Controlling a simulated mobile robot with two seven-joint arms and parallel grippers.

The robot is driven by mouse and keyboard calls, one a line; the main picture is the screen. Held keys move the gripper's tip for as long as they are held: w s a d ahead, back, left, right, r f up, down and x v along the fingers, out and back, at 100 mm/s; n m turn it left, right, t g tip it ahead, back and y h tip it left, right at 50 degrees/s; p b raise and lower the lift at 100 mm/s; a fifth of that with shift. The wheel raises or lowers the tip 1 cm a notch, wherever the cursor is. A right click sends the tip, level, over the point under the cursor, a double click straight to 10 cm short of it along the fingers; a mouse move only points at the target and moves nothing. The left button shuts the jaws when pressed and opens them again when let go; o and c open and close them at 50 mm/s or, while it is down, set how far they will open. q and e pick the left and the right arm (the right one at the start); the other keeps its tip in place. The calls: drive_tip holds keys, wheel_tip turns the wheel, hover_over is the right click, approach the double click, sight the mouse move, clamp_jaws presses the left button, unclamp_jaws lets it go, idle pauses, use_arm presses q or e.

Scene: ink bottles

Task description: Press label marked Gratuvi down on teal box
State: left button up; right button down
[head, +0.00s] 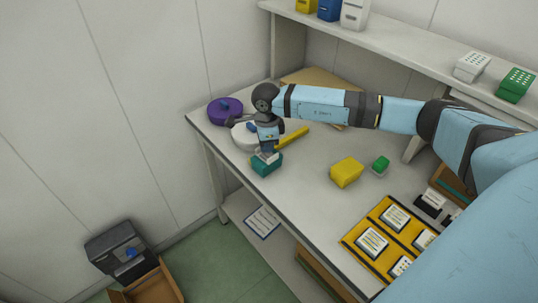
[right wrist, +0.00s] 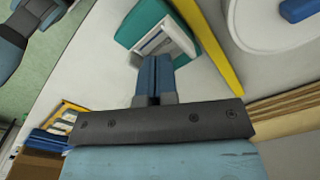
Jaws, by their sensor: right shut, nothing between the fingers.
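The teal box (head: 266,168) stands near the front left edge of the table. A white label (right wrist: 168,38) lies on its top face in the right wrist view; its print is too small to read. The teal box also shows there (right wrist: 142,20), around the label. My right gripper (head: 267,149) points down over the box, and its shut fingers (right wrist: 155,66) are at the label's near edge. I cannot tell whether the fingertips touch the label. Part of the label is hidden by the fingers. My left gripper is not in view.
A yellow bar (head: 293,138), a white round piece (head: 241,139) and a purple disc (head: 217,114) lie close by. A yellow block (head: 346,173), a green bottle (head: 381,163) and a yellow tray of labels (head: 358,229) are further right. The table between is clear.

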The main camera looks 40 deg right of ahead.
sight(267, 156)
drive_tip(key=shift+f+b, duration=0.9)
drive_tip(key=shift+f, duration=0.35)
idle(0.9)
drive_tip(key=shift+r+p, duration=1.8)
drive_tip(key=shift+r, duration=1.8)
drive_tip(key=shift+f, duration=0.1)
